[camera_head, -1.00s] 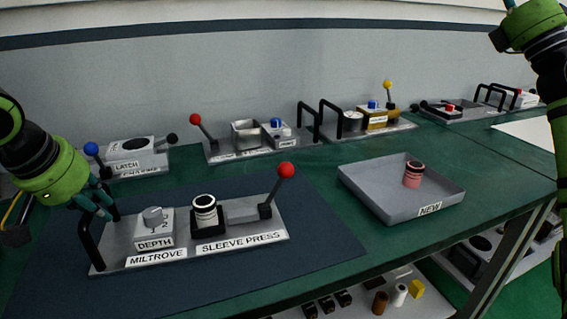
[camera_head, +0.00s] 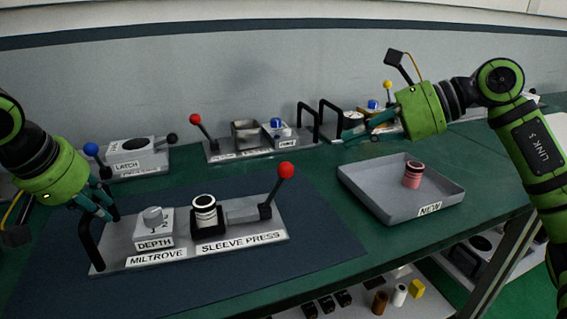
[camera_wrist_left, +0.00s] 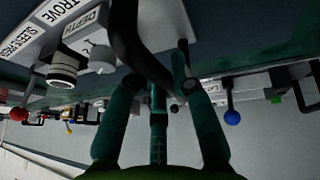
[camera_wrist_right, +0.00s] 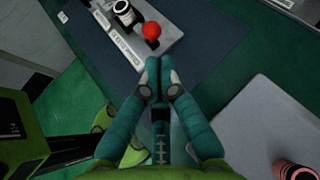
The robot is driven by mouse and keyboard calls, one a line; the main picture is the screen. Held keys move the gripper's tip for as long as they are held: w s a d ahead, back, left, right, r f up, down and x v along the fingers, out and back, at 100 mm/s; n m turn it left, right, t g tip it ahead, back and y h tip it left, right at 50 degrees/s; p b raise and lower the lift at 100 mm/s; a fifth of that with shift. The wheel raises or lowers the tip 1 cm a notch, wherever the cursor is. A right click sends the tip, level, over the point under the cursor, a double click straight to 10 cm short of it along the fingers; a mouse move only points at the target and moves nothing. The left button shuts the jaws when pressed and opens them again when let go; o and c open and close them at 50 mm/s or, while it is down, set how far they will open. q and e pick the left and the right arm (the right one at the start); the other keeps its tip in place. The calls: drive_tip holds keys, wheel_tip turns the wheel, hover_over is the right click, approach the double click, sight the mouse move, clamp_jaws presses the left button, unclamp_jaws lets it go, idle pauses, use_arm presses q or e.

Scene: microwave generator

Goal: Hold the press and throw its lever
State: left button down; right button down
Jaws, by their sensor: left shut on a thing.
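The sleeve press (camera_head: 215,254) is a grey plate on the blue mat, labelled MILTROVE and SLEEVE PRESS. It carries a depth knob (camera_head: 153,217), a black-and-white ringed sleeve (camera_head: 204,208) and a lever with a red ball (camera_head: 286,170), leaning up and right. My left gripper (camera_head: 107,213) is shut on the black handle (camera_head: 90,246) at the plate's left end; the handle also shows between the fingers in the left wrist view (camera_wrist_left: 130,45). My right gripper (camera_head: 348,138) is in the air right of and beyond the lever, fingertips together and empty. In the right wrist view the red ball (camera_wrist_right: 152,31) lies just past the fingertips (camera_wrist_right: 160,65).
A grey tray (camera_head: 388,208) labelled NEW, holding a pink sleeve with a dark top (camera_head: 413,175), stands right of the press. Several other lever fixtures line the wall, including a latch unit (camera_head: 137,157). Green bench is clear between press and tray.

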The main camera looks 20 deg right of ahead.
drive_tip(key=w+a+f, duration=0.4)
drive_tip(key=a+f, duration=0.2)
drive_tip(key=f, duration=0.1)
drive_tip(key=shift+w+a+f, duration=0.15)
drive_tip(key=shift+a+f, duration=0.05)
drive_tip(key=shift+f, duration=0.1)
idle(0.4)
